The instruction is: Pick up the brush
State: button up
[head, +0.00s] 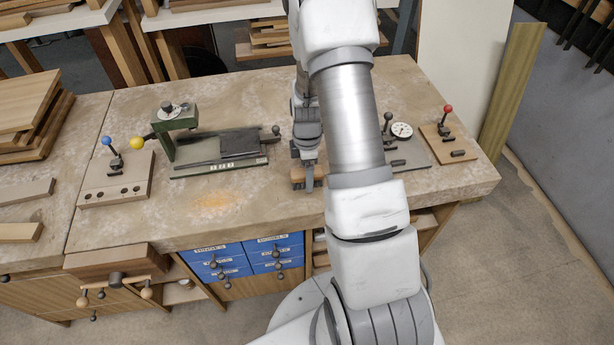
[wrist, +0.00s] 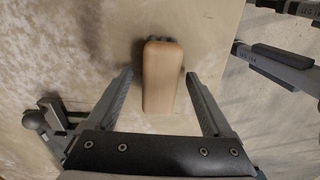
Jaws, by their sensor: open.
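The brush shows in the wrist view as a smooth, light-brown wooden block (wrist: 161,75) with rounded edges, lying on the worktop. Dark bristle tips show at its far end. My gripper (wrist: 160,78) is open, with one finger on each side of the brush and a gap on both sides. In the head view, the brush (head: 297,174) is a small brown patch near the middle of the bench, partly hidden by my gripper (head: 309,178). I cannot tell exactly how high the fingertips are above the worktop.
A green press (head: 215,150) stands left of the brush. A dial gauge plate (head: 408,153) and a red-knobbed lever board (head: 447,147) are to the right. A lever board with holes (head: 115,183) is farther left. The worktop (head: 260,225) in front is clear apart from orange dust.

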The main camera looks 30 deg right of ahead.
jog(key=shift+f+b, duration=0.25)
jog(key=shift+b, duration=0.05)
dwell(0.5)
grip_shut()
dwell(0.3)
